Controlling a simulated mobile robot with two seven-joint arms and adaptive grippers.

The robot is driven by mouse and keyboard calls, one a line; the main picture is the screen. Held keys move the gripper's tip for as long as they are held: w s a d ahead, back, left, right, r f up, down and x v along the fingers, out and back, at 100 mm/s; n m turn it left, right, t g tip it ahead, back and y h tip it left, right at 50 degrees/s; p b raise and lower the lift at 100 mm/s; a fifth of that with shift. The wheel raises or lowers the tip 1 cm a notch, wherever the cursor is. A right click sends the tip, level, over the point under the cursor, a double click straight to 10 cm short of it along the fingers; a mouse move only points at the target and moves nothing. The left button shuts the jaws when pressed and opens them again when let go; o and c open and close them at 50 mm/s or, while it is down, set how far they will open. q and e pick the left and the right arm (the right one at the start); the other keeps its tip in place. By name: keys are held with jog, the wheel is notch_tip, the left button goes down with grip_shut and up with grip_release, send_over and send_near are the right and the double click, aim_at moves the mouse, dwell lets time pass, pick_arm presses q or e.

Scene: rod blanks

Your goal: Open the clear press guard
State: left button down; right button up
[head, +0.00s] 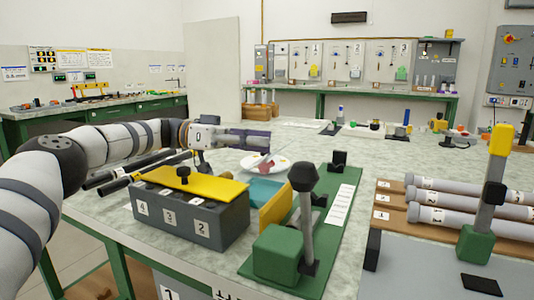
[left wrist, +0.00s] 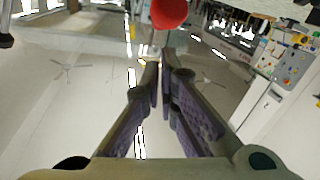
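My left gripper (head: 268,139) reaches in from the left above the bench, its fingers pointing right. In the left wrist view its two purple-padded fingers (left wrist: 161,62) come together at the tips, with nothing seen between them. A red ball-shaped knob (left wrist: 170,13) shows just beyond the fingertips, apart from them. I cannot make out the clear guard with certainty. A pale piece with orange and red spots (head: 268,163) lies below the gripper, too small to tell. My right gripper is not in view.
A dark numbered box (head: 190,215) with a yellow lid stands below my left arm. A green base (head: 335,235) carries a black-knobbed lever (head: 304,210). Grey rods (head: 470,198) lie in a wooden rack at right, beside a yellow-topped post (head: 493,185). Bench behind is partly clear.

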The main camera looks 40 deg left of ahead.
pick_arm(q)
jog(key=f, duration=0.1)
jog(key=f+b, duration=0.1)
jog(key=shift+s+a+f+g+b, duration=0.15)
jog(key=shift+a+f+g+b, duration=0.15)
jog(key=shift+f+b, duration=0.1)
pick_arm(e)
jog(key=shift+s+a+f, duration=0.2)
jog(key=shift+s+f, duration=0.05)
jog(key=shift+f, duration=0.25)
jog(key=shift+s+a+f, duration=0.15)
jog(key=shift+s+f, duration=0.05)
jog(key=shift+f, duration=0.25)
pick_arm(q)
jog(key=shift+a+r, duration=0.1)
jog(key=shift+r, duration=0.05)
